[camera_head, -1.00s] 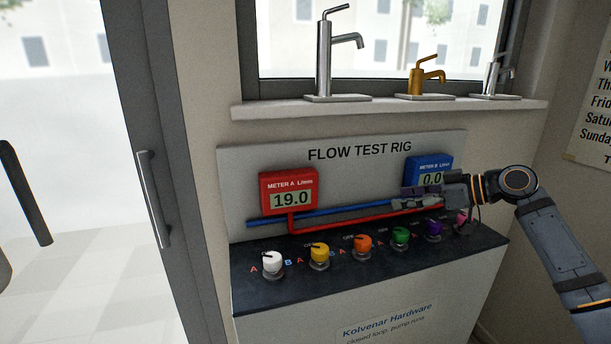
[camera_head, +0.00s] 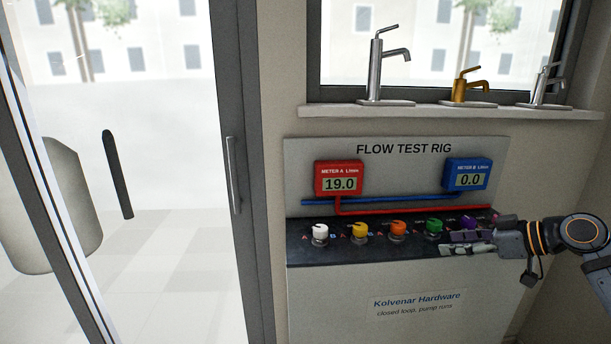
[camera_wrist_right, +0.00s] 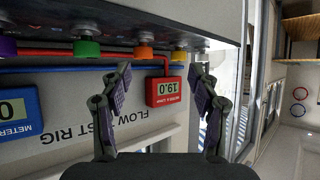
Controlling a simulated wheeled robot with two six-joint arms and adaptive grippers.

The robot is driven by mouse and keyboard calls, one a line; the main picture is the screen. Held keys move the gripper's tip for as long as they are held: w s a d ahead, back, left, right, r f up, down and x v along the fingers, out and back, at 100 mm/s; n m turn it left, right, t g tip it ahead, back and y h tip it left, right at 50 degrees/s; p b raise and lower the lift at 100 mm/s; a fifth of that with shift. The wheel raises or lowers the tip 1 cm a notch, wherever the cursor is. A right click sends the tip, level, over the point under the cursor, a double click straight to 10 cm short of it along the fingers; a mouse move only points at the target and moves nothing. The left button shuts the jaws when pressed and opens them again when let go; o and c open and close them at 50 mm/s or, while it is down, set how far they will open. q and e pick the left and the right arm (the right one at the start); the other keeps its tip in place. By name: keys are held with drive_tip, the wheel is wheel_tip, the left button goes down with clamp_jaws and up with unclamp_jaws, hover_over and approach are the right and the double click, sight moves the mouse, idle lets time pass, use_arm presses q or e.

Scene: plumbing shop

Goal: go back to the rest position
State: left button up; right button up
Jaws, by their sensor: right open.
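My right gripper (camera_head: 458,241) reaches in from the right in the head view, in front of the right end of the flow test rig (camera_head: 305,157). In the right wrist view it (camera_wrist_right: 162,76) is open, its two fingers apart with nothing held between them. In that upside-down view the red meter A (camera_wrist_right: 166,101) shows beyond the fingers and reads 19.0. In the head view the blue meter B (camera_head: 467,181) reads 0.0. The gripper partly hides the knobs at the rig's right end. My left gripper is not in view.
The rig's dark counter carries a white knob (camera_head: 320,232), a yellow knob (camera_head: 360,231), an orange knob (camera_head: 399,229) and a green knob (camera_head: 434,228). Faucets stand on the sill (camera_head: 430,113) above. A framed glass door (camera_head: 232,170) is at the left.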

drive_tip(key=s+a+f+g+h, duration=0.1)
drive_tip(key=s+a+f, duration=0.3)
drive_tip(key=f, duration=0.4)
drive_tip(key=s+a+f+m+g+h, duration=0.15)
drive_tip(key=s+a+f, duration=0.25)
drive_tip(key=f, duration=0.5)
drive_tip(key=s+a+f+g+h, duration=0.1)
drive_tip(key=s+a+f, duration=0.25)
drive_tip(key=f, duration=0.45)
drive_tip(key=s+f+m+g+h, duration=0.1)
drive_tip(key=s+f+m+h, duration=0.2)
drive_tip(key=s, duration=0.6)
drive_tip(key=s+f+m+g+h, duration=0.1)
drive_tip(key=s+f+m+h, duration=0.2)
drive_tip(key=s, duration=0.6)
drive_tip(key=s+d+f+g, duration=0.1)
drive_tip(key=s+d+f, duration=0.15)
drive_tip(key=f, duration=1.35)
drive_tip(key=s+d+f, duration=0.2)
drive_tip(key=s+f, duration=0.2)
drive_tip(key=f, duration=1.3)
drive_tip(key=s+f+g, duration=0.1)
drive_tip(key=s+f, duration=0.7)
drive_tip(key=s, duration=0.3)
drive_tip(key=s+r+p, duration=0.3)
drive_tip(key=r+p, duration=1)
drive_tip(key=p, duration=0.1)
drive_tip(key=shift+d+r+p, duration=0.2)
drive_tip(key=shift+d+p, duration=0.05)
drive_tip(key=shift+p, duration=0.15)
